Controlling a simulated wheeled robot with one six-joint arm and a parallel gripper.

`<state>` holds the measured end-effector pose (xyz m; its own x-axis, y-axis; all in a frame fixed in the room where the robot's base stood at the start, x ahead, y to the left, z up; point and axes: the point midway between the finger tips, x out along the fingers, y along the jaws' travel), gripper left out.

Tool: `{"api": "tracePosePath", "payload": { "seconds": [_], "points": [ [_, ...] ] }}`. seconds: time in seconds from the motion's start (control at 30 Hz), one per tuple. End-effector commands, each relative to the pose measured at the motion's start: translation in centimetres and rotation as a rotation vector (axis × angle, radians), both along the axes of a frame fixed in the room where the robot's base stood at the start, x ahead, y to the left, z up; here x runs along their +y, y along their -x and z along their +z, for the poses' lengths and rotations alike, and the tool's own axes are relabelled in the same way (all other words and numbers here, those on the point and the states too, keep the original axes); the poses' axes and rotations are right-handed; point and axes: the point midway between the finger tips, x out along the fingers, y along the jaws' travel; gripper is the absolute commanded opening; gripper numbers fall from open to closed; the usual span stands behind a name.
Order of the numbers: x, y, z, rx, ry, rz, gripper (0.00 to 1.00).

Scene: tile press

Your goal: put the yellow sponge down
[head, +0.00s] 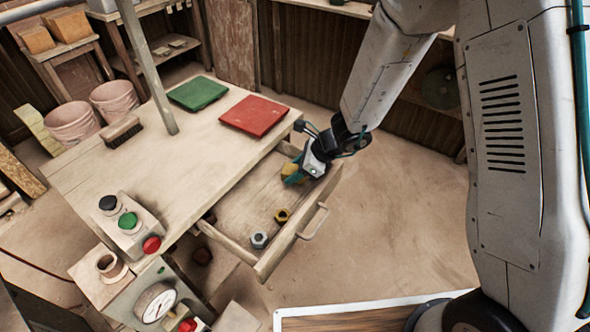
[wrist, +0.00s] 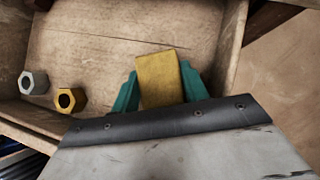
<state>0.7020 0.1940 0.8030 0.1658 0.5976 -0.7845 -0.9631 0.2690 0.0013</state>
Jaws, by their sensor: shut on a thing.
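The yellow sponge (wrist: 159,80) is a yellow block between the two green fingers of my gripper (wrist: 160,90) in the wrist view. My gripper is shut on it. In the head view my gripper (head: 291,176) is over the far end of the open drawer (head: 237,190), with the sponge (head: 289,168) partly hidden by the fingers. I cannot tell whether the sponge touches the drawer floor.
A grey nut (head: 259,239) and a yellow nut (head: 282,215) lie in the drawer near its front. The tabletop holds a red tray (head: 254,116), a green tray (head: 198,93), a brush (head: 121,132) and a button box (head: 130,222). The middle of the tabletop is clear.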

Motion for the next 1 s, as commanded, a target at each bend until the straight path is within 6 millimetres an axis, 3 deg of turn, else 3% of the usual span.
{"api": "tracePosePath", "payload": {
  "seconds": [0.37,0.4,0.77,1.0],
  "points": [
    [0.0,0.0,-0.4,-0.001,0.000,-0.001,0.20],
    [0.0,0.0,-0.4,-0.002,-0.001,0.000,0.53],
    [0.0,0.0,0.0,-0.002,-0.001,0.000,0.54],
    [-2.4,0.5,3.1,-0.006,0.000,-0.003,0.54]
  ]
}}
